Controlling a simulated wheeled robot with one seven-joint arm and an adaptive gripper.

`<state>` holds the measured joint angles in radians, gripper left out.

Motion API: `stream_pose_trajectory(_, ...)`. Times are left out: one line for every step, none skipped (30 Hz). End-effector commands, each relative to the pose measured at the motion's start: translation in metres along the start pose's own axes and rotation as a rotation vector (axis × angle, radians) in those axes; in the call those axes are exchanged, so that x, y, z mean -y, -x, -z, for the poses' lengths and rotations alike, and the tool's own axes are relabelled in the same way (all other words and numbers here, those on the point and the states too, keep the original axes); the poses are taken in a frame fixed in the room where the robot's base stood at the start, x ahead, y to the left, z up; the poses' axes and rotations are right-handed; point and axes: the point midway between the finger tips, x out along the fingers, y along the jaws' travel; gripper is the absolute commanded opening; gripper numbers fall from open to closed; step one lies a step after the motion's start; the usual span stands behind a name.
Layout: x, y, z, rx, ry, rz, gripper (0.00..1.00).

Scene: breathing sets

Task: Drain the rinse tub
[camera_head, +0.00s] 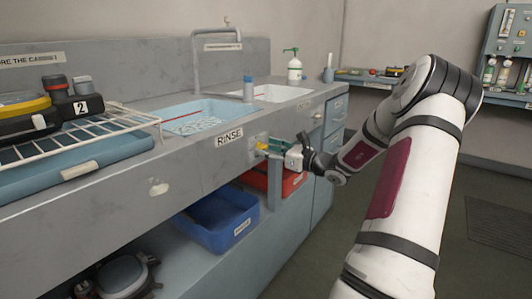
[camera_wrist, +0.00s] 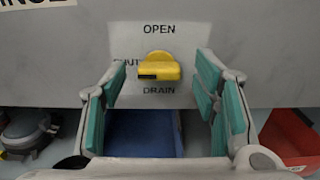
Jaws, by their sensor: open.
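The rinse tub (camera_head: 168,110) is a light blue basin set in the counter behind the RINSE label (camera_head: 229,138), with rippled water showing inside. Its yellow drain knob (camera_wrist: 159,66) is on the counter's front panel; it also shows in the head view (camera_head: 262,146). The knob lies level, amid a plate marked OPEN above, DRAIN below and a partly covered word at left, apparently SHUT. My gripper (camera_wrist: 161,73) is open in front of the panel. Its teal-padded fingers stand on both sides of the knob, with gaps. In the head view my gripper (camera_head: 275,150) is at the knob.
A blue bin (camera_head: 214,222) and a red bin (camera_head: 291,182) sit on the shelf below. A white wire rack (camera_head: 95,135) holds gear at left.

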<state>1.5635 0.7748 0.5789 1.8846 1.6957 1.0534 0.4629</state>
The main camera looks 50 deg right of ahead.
Motion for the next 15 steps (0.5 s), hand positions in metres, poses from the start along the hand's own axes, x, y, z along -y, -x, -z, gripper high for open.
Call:
stream_pose_trajectory(-0.0007, -0.0048, 0.0006, 0.001, 0.0, -0.002, 0.55)
stream_pose_trajectory(-0.0008, -0.0067, 0.0004, 0.001, -0.001, -0.002, 0.55)
stream_pose_trajectory(-0.0007, -0.0085, 0.0003, 0.001, -0.001, -0.001, 0.55)
stream_pose_trajectory(-0.0006, -0.0095, 0.0002, 0.001, -0.001, -0.001, 0.55)
stream_pose_trajectory(-0.0005, -0.0102, 0.0001, 0.001, -0.001, 0.0, 0.55)
stream_pose_trajectory(-0.0004, -0.0108, -0.0001, 0.0, -0.002, 0.0, 0.55)
stream_pose_trajectory(-0.0004, -0.011, -0.0002, 0.0, -0.002, 0.0, 0.55)
stream_pose_trajectory(-0.0003, -0.0111, -0.0003, 0.0, -0.002, 0.0, 0.55)
stream_pose_trajectory(-0.0003, -0.0111, -0.0004, 0.0, -0.001, 0.0, 0.55)
stream_pose_trajectory(-0.0003, -0.011, -0.0004, 0.0, -0.001, 0.0, 0.55)
stream_pose_trajectory(-0.0004, -0.011, -0.0004, 0.0, -0.001, 0.0, 0.55)
stream_pose_trajectory(-0.0004, -0.0109, -0.0005, 0.0, -0.001, 0.0, 0.55)
stream_pose_trajectory(-0.0004, -0.0109, -0.0005, 0.0, -0.001, 0.0, 0.55)
stream_pose_trajectory(-0.0004, -0.0109, -0.0005, 0.0, -0.001, 0.0, 0.48)
stream_pose_trajectory(-0.0004, -0.0108, -0.0004, 0.0, -0.001, 0.0, 0.39)
